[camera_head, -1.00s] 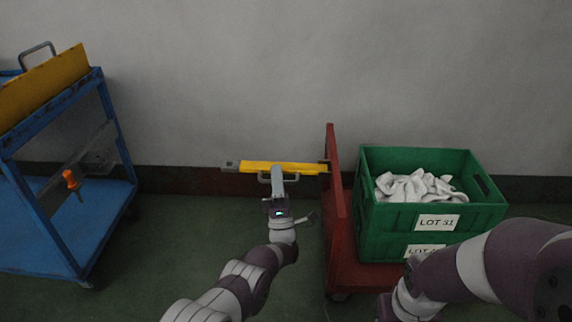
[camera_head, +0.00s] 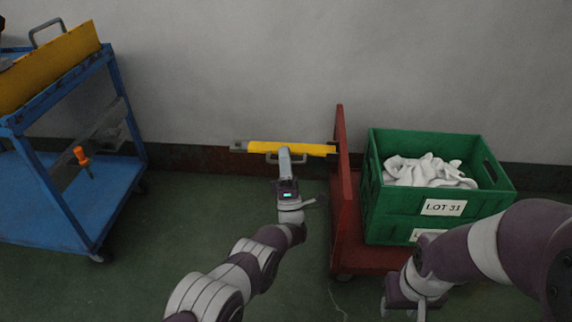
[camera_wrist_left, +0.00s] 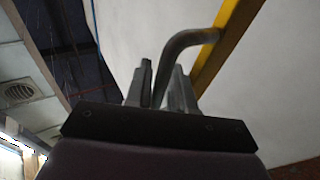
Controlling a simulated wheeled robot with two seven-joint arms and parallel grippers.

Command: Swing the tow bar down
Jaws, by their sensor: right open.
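The yellow tow bar (camera_head: 290,148) sticks out to the left from the red cart (camera_head: 341,190), roughly level, in front of the wall. It has a grey tip and a bent grey handle (camera_head: 271,158). My left gripper (camera_head: 284,152) is at this handle. In the left wrist view, the handle (camera_wrist_left: 186,39) passes between the fingers of my left gripper (camera_wrist_left: 160,88), which look closed on it, with the yellow bar (camera_wrist_left: 225,45) just beyond. My right gripper (camera_head: 403,310) is open and empty at the bottom, in front of the red cart; its tips are partly cut off.
Green crates (camera_head: 390,215) labelled LOT 31 stand stacked on the red cart, with white socks (camera_head: 425,172) in the top one. A blue trolley (camera_head: 60,200) with an orange-handled item (camera_head: 82,157) stands at left. The green floor between trolley and cart is free.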

